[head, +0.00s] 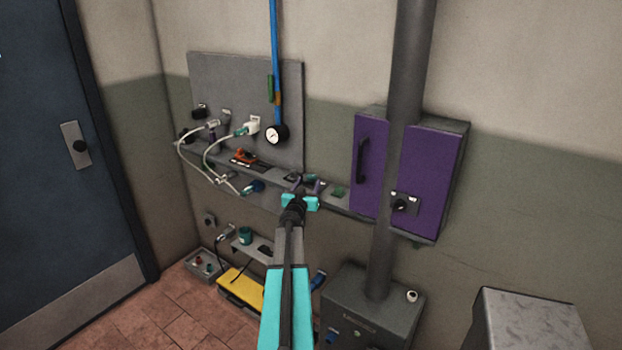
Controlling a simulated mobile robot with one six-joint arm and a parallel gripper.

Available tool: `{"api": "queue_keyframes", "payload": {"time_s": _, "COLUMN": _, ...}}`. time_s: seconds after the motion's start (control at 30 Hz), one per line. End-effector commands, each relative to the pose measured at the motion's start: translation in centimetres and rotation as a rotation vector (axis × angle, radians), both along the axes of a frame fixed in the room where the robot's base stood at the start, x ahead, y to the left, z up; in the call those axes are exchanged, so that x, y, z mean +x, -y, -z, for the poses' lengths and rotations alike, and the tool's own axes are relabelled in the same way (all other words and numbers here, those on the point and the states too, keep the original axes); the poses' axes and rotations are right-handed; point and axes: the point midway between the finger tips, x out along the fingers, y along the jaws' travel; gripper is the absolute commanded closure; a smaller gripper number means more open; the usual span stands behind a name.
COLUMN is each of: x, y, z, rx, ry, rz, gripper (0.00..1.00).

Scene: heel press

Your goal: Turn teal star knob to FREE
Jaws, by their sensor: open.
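My gripper (307,185) is open in the middle of the head view, in front of the long grey shelf, with nothing seen between its fingers. I cannot make out a teal star knob for certain. A small teal round thing (246,236) sits on the lower grey shelf, left of my arm and apart from my gripper; its shape is too small to tell. No FREE marking is readable. My teal arm hides part of the shelf and the wall below it.
A purple cabinet (433,185) with a black knob stands right of my gripper, behind a grey column (409,60). A grey machine box (365,310) is below it. A gauge (276,134) hangs before the grey back panel (240,85). A yellow box (240,288) is low left.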

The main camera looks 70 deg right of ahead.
Motion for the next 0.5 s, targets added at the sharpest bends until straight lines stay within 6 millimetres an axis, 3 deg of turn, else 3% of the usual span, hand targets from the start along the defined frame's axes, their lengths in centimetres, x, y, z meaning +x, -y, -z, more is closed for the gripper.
{"api": "queue_keyframes", "payload": {"time_s": 0.5, "x": 0.5, "y": 4.4, "z": 0.0, "rx": 0.0, "ry": 0.0, "rz": 0.001, "gripper": 0.49}}
